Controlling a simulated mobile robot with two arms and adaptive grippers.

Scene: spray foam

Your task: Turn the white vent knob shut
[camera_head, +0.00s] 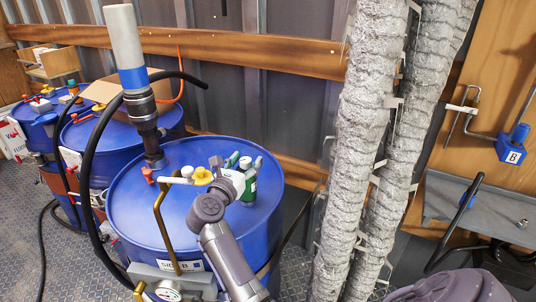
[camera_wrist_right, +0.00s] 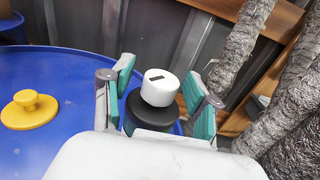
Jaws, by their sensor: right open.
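The white vent knob (camera_wrist_right: 159,88) is a short white cylinder with a small dark mark on top. In the head view the knob (camera_head: 245,162) shows near the right gripper (camera_head: 241,172), at the drum's back right. My left gripper is not in view.
A yellow cap (camera_wrist_right: 30,108) lies left of the gripper on the blue drum (camera_head: 140,215). A grey and white pump (camera_head: 130,60) with a black hose stands on the lid. Two lagged pipes (camera_head: 360,140) rise to the right. More blue drums stand left.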

